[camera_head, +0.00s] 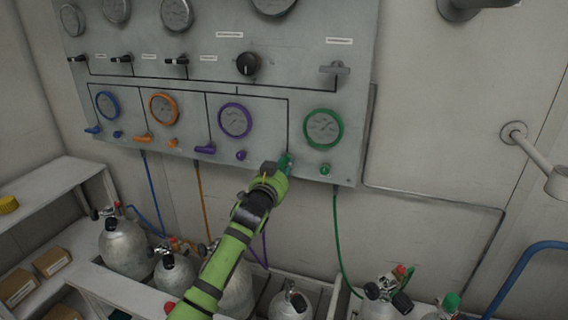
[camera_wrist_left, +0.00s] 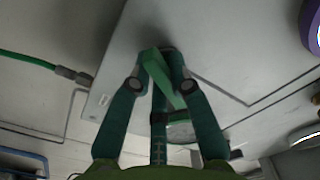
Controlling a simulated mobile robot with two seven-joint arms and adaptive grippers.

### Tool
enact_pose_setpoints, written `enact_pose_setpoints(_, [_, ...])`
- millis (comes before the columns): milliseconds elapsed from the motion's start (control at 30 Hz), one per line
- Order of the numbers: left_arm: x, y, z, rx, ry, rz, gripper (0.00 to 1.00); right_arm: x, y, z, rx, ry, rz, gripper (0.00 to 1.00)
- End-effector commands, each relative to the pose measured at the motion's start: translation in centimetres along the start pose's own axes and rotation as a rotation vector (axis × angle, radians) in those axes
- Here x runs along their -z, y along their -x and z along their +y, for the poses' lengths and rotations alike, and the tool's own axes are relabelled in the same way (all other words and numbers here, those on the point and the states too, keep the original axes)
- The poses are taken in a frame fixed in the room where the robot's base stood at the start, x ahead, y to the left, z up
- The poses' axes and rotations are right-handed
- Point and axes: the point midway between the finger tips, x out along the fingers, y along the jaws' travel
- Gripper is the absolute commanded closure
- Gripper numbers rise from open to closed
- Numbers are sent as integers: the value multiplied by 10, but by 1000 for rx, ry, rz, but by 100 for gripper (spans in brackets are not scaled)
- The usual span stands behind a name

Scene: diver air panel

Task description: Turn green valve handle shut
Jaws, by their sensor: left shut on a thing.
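The green valve handle (camera_head: 286,160) sits low on the grey panel, below and left of the green-rimmed gauge (camera_head: 323,128). My left gripper (camera_head: 277,171) reaches up to it from below and hides part of it. A small green knob (camera_head: 325,169) is on the panel to the right of the handle. My right gripper is not in view.
Blue, orange and purple handles (camera_head: 205,149) line the panel's lower edge to the left. Grey gas cylinders (camera_head: 125,247) stand in a rack below. A green hose (camera_head: 337,240) hangs from the panel. A white pipe arm (camera_head: 535,155) juts from the right wall.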

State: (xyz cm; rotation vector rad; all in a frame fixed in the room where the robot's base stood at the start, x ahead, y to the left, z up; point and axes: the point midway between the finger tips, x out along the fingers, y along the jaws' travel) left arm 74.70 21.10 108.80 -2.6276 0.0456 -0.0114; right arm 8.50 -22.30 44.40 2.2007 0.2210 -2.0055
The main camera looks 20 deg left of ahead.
Motion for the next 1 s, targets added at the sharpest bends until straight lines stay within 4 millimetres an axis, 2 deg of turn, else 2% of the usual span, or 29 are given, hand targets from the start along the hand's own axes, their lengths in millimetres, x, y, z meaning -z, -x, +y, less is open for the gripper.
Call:
enact_pose_setpoints(700, [0, 0, -7, 1, -684, 0, 100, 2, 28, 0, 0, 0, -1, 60])
enact_pose_setpoints(1000, [1, 0, -8, 3, -912, 1, 100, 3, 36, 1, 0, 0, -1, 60])
